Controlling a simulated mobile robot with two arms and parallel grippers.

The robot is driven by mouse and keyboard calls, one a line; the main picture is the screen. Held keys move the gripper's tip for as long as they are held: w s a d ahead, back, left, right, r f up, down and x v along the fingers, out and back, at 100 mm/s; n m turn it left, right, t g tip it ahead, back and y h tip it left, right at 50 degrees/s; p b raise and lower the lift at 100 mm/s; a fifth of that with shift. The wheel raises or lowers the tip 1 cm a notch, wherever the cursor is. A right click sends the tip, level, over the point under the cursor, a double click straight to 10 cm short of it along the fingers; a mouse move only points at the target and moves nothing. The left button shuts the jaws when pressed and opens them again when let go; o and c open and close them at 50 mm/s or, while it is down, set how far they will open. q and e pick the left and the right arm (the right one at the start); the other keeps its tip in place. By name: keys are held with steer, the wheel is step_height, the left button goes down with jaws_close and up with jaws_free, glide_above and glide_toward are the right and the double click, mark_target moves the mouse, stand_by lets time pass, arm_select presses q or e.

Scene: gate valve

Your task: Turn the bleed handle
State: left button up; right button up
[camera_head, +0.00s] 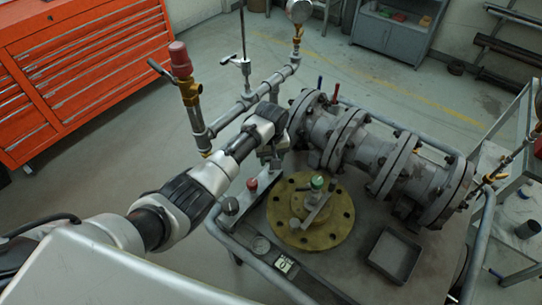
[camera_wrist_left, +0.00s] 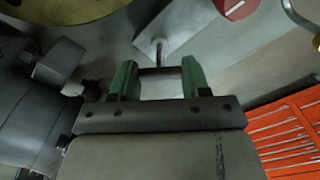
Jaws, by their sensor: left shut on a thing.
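My left gripper (camera_head: 270,163) reaches in from the left, with its fingers down at the far end of a narrow plate beside the brass flange. In the left wrist view, its two green-tipped fingers (camera_wrist_left: 158,80) stand on either side of a short metal crossbar on a thin stem, which I take to be the bleed handle (camera_wrist_left: 158,50). The gripper is shut on it. The stem rises from a pale metal plate (camera_wrist_left: 190,25). In the head view the gripper and wrist hide the handle. My right gripper is in neither view.
A red knob (camera_head: 252,185) and a grey knob (camera_head: 230,206) sit on the narrow plate. The brass flange (camera_head: 340,222) carries a green-capped fitting. The grey valve body (camera_head: 320,128) lies close behind. A square tray (camera_head: 395,258) is at right. Pipes and a red-capped fitting (camera_head: 180,58) stand behind my arm.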

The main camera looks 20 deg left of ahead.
mark_target(271, 158)
arm_select(q)
steer(key=m+p, duration=0.2)
steer(key=m, duration=0.2)
steer(key=shift+r, duration=0.15)
steer(key=m+p, duration=0.1)
steer(key=m, duration=0.2)
steer(key=shift+m+p, duration=0.3)
steer(key=shift+m, duration=1.2)
steer(key=o, duration=0.9)
step_height(271, 158, up, 11)
steer(key=shift+f, duration=0.2)
